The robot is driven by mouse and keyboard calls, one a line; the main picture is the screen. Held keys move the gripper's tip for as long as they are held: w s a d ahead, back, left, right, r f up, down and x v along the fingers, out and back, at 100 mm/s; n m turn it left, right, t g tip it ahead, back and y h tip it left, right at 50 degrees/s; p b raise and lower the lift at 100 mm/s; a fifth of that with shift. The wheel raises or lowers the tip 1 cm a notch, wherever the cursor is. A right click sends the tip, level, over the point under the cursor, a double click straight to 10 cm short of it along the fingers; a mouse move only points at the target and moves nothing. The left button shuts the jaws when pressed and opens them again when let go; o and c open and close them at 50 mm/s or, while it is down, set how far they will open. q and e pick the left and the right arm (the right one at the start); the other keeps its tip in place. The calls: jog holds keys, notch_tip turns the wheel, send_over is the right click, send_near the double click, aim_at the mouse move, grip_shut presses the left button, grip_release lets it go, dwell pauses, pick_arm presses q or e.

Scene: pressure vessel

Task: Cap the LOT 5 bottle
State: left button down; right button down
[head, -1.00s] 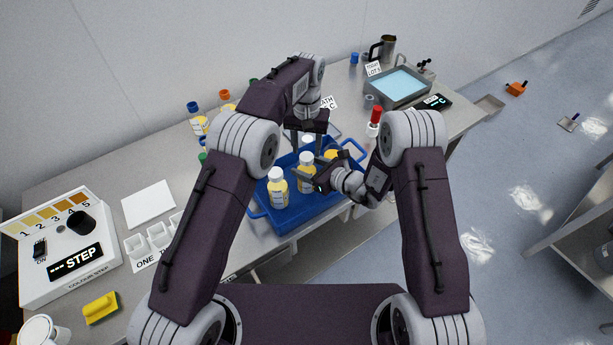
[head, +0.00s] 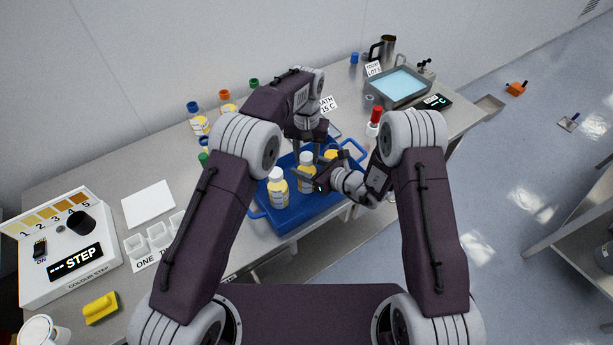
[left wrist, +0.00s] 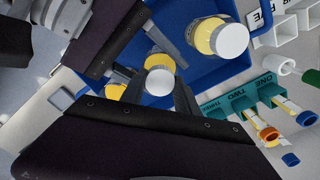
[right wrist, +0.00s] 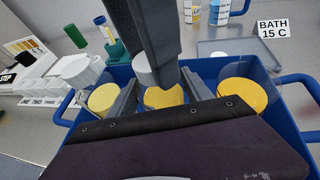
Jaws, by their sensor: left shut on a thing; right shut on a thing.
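Three bottles with yellow bodies stand in the blue tray (head: 300,217). My right gripper (head: 318,180) is shut around the body of the middle bottle (head: 306,174), which stands upright; this bottle also shows in the right wrist view (right wrist: 163,98). My left gripper (head: 308,151) comes from above, shut on a white cap (left wrist: 160,80). The cap (right wrist: 145,68) sits at the top of the middle bottle; whether it is fully seated cannot be told. Lot lettering on the bottles is not legible.
The front-left bottle (head: 278,190) has a white top. Another bottle (head: 331,155) is at the tray's far right. A blue-green tube rack (left wrist: 240,103), a BATH 15 C sign (right wrist: 273,28) and a water bath (head: 398,86) are nearby. Both grippers are close together.

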pick_arm(q)
jog(key=c, duration=0.8)
grip_release()
jog(key=shift+c, duration=0.2)
jog(key=shift+r, duration=3.75)
pick_arm(e)
jog(key=shift+c, duration=1.9)
grip_release()
